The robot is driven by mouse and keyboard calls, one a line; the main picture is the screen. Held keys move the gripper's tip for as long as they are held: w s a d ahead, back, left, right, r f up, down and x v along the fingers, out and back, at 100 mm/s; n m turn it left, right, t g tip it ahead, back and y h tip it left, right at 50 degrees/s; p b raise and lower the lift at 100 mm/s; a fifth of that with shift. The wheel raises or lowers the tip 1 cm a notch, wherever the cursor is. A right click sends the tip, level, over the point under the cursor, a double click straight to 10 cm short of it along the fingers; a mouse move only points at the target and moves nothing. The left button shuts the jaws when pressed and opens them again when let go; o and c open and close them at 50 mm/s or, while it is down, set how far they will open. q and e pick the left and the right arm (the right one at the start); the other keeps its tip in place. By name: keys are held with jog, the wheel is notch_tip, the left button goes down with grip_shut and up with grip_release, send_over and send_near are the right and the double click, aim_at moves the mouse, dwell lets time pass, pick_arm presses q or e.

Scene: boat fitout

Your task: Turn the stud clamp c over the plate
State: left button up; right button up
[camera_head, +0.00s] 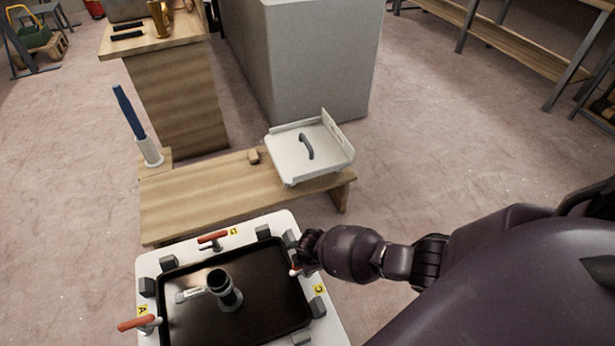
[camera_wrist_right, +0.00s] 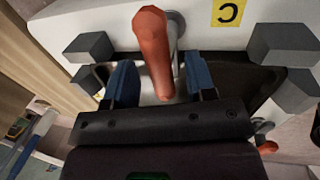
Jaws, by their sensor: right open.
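Stud clamp c has a red handle that sits between the two blue fingers of my right gripper (camera_wrist_right: 162,80) in the right wrist view, with the handle (camera_wrist_right: 152,45) in plain sight and the yellow C label (camera_wrist_right: 229,12) beside it. The fingers are apart, one on each side of the handle. In the head view my right gripper (camera_head: 300,258) is at the right edge of the white fixture and hides most of this clamp; only a bit of red (camera_head: 295,271) shows. The dark plate (camera_head: 262,275) lies in the fixture (camera_head: 283,222). My left gripper is not in view.
Two more red-handled clamps stand on the fixture, one at the far edge (camera_head: 212,238) and one by label A (camera_head: 138,323). Grey blocks surround the plate, and a grey upright fitting (camera_head: 222,288) stands on it. A wooden bench (camera_head: 200,197) with a white tray (camera_head: 283,175) lies beyond.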

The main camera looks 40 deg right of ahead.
jog(key=shift+r, duration=0.5)
pick_arm(q)
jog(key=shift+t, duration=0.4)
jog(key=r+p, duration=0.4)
jog(key=p, duration=0.1)
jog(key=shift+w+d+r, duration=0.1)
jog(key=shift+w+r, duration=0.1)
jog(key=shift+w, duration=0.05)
pick_arm(e)
notch_tip(320, 180, up, 10)
jog(key=s, duration=0.2)
jog(key=shift+a+f, duration=0.2)
